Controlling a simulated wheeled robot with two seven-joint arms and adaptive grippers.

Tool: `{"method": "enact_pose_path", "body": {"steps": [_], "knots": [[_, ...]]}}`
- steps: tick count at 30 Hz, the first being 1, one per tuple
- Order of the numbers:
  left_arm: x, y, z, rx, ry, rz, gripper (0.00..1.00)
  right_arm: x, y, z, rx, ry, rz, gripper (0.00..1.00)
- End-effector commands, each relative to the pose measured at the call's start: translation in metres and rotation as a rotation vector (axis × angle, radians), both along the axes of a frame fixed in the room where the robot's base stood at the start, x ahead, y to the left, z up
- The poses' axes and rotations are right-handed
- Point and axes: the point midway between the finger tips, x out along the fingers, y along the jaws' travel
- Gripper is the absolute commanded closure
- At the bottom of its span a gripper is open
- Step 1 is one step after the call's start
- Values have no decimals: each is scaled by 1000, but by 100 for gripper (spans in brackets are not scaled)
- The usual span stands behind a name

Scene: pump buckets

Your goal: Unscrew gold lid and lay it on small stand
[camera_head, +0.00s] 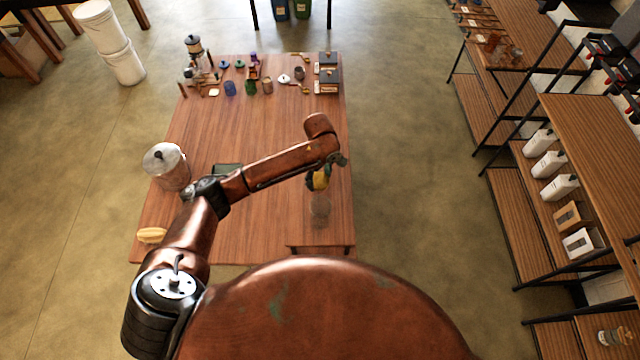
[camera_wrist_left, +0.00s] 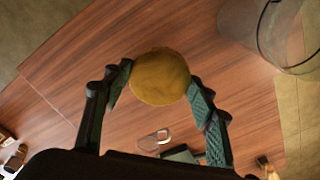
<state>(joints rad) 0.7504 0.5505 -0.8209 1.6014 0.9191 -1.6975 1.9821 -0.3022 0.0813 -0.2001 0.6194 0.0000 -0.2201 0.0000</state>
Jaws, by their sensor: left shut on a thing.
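My left gripper (camera_head: 326,172) is above the right part of the wooden table. It is shut on the round gold lid (camera_head: 319,181). In the left wrist view the gold lid (camera_wrist_left: 160,77) sits between the two fingertips of the left gripper (camera_wrist_left: 158,82), with clear space between it and the glass jar (camera_wrist_left: 262,30). The clear jar (camera_head: 320,210) stands on the table just below the lid in the head view. A low dark green block (camera_head: 228,169), possibly the small stand, lies left of the gripper, partly behind my arm. It seems to show in the wrist view too (camera_wrist_left: 181,154).
A large metal pot (camera_head: 167,167) stands at the table's left edge, with a yellowish object (camera_head: 151,235) nearer me. Several small jars and tools crowd the far end. The table middle (camera_head: 250,125) is clear. Shelves (camera_head: 545,190) stand on the right.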

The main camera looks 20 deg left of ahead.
Motion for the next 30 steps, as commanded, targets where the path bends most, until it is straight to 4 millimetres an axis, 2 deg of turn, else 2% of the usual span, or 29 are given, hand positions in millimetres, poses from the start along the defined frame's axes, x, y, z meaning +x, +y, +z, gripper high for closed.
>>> {"method": "enact_pose_path", "body": {"steps": [11,22,23,30], "knots": [[1,-2,-39,0,0,-4,77,3,1,3,1,-4,0,34],[1,-3,-43,-1,0,-4,77,3,3,5,4,-5,-1,34],[1,-3,-43,-1,-2,-5,46,3,3,4,4,-5,-1,34],[1,-2,-43,-1,-2,-5,30,3,3,4,4,-4,-1,34]]}}
